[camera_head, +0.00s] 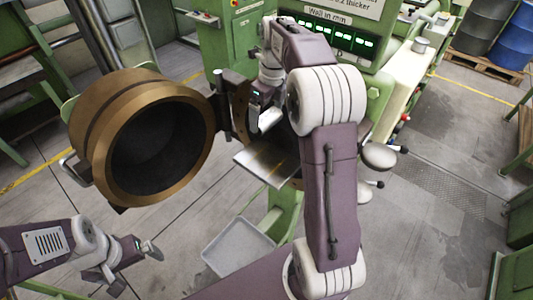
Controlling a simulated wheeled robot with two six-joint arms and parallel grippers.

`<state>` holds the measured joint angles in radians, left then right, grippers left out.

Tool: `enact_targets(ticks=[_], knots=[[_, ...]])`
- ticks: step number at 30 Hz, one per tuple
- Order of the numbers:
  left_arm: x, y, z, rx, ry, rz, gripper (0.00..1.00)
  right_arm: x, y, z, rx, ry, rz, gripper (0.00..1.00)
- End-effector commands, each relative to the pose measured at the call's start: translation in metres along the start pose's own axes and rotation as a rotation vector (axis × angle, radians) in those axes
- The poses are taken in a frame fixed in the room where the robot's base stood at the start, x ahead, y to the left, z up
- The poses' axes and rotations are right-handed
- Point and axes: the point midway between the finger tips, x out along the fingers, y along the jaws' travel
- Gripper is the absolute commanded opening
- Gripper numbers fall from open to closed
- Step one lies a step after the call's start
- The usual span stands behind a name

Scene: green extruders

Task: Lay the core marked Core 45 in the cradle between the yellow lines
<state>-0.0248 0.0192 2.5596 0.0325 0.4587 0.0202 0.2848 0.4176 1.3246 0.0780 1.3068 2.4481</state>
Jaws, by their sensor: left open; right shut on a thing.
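My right gripper (262,108) is in front of the green machine, just above a flat grey metal plate (262,160). It is shut on a small pale grey piece (271,118), partly covered by the gripper; no mark can be read on it. A faint yellowish line shows on the plate, which may be the cradle; my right arm hides its right side. I cannot tell whether the piece touches the plate. My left gripper (137,268) is open and empty at the lower left, well away from the plate. No label reading Core 45 is legible.
A large bronze ring-shaped barrel end (88,122) stands left of the plate, close to the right gripper. A grey tray (237,248) lies below the plate. A green machine with a lit display (335,40) stands behind.

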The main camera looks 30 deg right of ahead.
Motion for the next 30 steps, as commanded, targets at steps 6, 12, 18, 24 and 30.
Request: enact_targets(ticks=[6, 12, 18, 24, 30], knots=[[-0.005, 0.000, -0.001, 0.000, 0.000, 0.000, 1.00, 0.049, 0.001, -0.006, 0.000, 0.003, 0.002, 0.21], [-0.014, 0.000, -0.001, 0.000, 0.000, 0.000, 1.00, 0.093, 0.000, -0.012, -0.001, 0.004, 0.003, 0.21], [-0.018, 0.000, -0.002, 0.000, 0.000, 0.000, 1.00, 0.119, 0.000, -0.014, 0.000, 0.000, 0.000, 0.21], [-0.020, 0.000, -0.002, 0.000, 0.000, 0.000, 1.00, 0.128, 0.000, -0.015, 0.000, 0.001, 0.001, 0.21], [-0.028, 0.001, -0.003, 0.000, 0.000, 0.000, 1.00, 0.160, 0.000, -0.019, -0.001, 0.001, 0.001, 0.21]])
